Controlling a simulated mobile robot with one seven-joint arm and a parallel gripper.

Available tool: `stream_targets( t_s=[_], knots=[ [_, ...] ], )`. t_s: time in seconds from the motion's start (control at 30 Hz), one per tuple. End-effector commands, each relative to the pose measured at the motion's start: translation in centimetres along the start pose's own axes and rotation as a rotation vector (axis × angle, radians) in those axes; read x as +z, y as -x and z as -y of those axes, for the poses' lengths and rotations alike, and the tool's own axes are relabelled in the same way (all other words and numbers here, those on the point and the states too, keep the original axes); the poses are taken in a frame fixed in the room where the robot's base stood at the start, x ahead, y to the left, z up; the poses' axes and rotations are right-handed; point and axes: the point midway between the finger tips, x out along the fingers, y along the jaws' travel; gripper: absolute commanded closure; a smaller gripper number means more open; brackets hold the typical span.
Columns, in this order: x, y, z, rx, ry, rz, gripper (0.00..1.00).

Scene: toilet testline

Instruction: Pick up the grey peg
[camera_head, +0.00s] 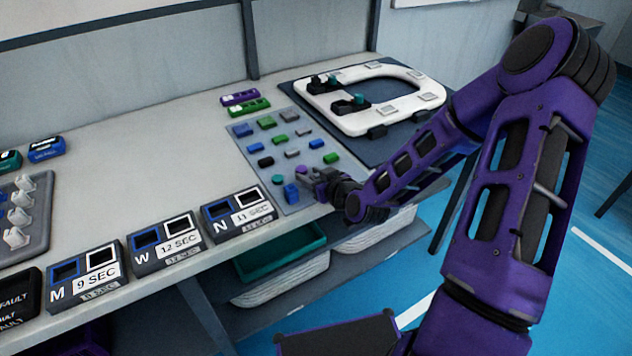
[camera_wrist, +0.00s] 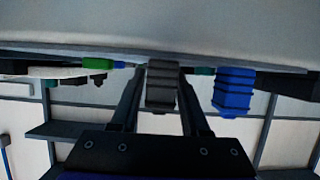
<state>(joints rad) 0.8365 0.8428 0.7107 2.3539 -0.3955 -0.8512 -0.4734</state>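The grey peg (camera_wrist: 162,86) is in the middle of the wrist view, between the two fingers of my gripper (camera_wrist: 161,92). The wrist picture looks upside down, with the bench surface along the top and the peg reaching down from it. A narrow gap seems to show between each finger and the peg, so the fingers look open around it. In the head view my gripper (camera_head: 318,178) is low at the front right of the grey peg board (camera_head: 262,142). I cannot make out the peg there; my gripper seems to hide it.
A ribbed blue peg (camera_wrist: 235,92) stands close beside my gripper; it also shows in the head view (camera_head: 291,193). Several coloured pieces lie on the board. A white toilet seat (camera_head: 355,122) lies behind it. Labelled boxes (camera_head: 237,216) line the bench's front edge.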

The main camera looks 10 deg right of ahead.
Motion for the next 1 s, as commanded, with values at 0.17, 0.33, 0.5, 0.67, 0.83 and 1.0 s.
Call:
stream_targets(
  t_s=[0.17,0.33,0.5,0.67,0.83,1.0],
  knots=[
    [0.0,0.0,0.0,0.000,0.000,0.000,0.88],
    [0.0,0.0,0.0,0.000,0.000,0.000,1.00],
    [0.0,0.0,0.0,0.000,0.000,0.000,1.00],
    [-0.7,0.2,0.0,0.001,0.002,-0.001,1.00],
    [-3.2,1.3,-0.1,0.002,0.006,-0.003,1.00],
    [-6.2,2.6,-0.1,0.002,0.005,-0.002,1.00]
  ],
)
